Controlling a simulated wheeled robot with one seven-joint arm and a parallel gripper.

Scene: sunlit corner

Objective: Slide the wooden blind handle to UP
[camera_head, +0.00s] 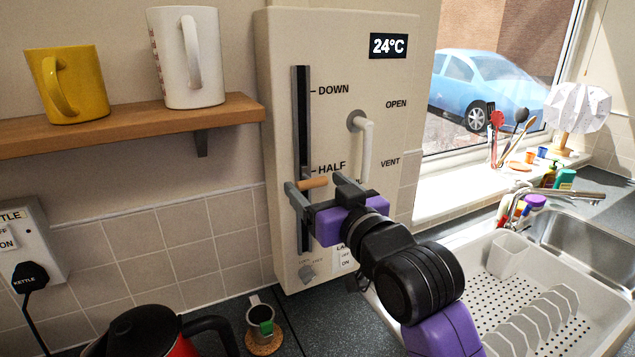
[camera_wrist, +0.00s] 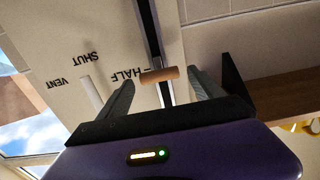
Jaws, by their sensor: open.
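The wooden blind handle (camera_head: 313,183) is a short light-brown peg on a dark vertical slot (camera_head: 302,105) in the cream wall panel. It sits just below the HALF mark, with DOWN marked above it. The lower part of the slot beside my gripper is partly hidden, and no UP label is readable. My gripper (camera_head: 316,186) is open at the panel, with one finger on each side of the handle. In the wrist view the handle (camera_wrist: 160,75) lies between the two fingers (camera_wrist: 161,86), with a gap on both sides.
A wooden shelf (camera_head: 130,127) with a yellow mug (camera_head: 75,85) and a white mug (camera_head: 180,50) is at left. A kettle (camera_head: 150,330) and a cup (camera_head: 262,318) stand below.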

